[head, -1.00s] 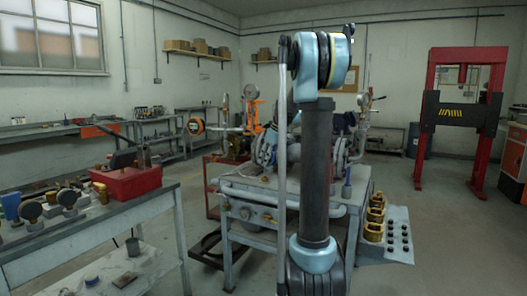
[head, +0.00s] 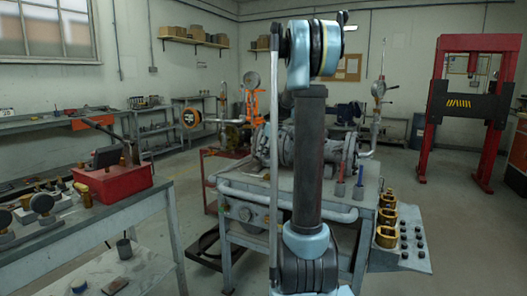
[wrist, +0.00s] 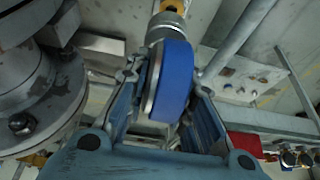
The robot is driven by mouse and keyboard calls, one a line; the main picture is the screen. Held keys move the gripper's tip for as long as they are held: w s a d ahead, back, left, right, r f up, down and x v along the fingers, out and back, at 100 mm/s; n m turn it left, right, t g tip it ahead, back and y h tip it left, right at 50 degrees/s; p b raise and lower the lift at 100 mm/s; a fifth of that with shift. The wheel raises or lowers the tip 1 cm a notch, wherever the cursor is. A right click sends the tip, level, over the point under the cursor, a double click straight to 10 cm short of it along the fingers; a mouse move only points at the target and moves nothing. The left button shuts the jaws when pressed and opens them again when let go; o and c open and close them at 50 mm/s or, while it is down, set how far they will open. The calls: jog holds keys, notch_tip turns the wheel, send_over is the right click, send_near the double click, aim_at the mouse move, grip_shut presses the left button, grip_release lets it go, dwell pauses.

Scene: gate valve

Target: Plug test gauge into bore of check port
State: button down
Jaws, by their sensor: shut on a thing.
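In the wrist view my gripper (wrist: 165,112) is shut on a round gauge with a blue rim (wrist: 175,80), which I take as the test gauge. It sits edge-on between the two fingers. Its metal stem (wrist: 167,26) points to the top of the picture. A brass-coloured part (wrist: 174,5) shows at the stem's far end; I cannot tell whether it belongs to the gauge or to the check port. I cannot make out the port's bore. In the head view my own arm hides the gripper and held gauge.
A flanged valve assembly (head: 305,150) stands on the grey bench (head: 255,180); a bolted flange (wrist: 35,100) is close at left in the wrist view. A side bench with a red box (head: 112,182) is at left. Yellow fittings (head: 387,218) are at right. Open floor (head: 450,200) lies beyond.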

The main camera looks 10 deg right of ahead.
aim_at(266, 160)
jog(key=shift+s+f, duration=0.1)
jog(key=shift+f, duration=2)
jog(key=shift+f, duration=1.15)
dwell(1.8)
jog(key=c, duration=0.8)
grip_release()
jog(key=shift+r, duration=4)
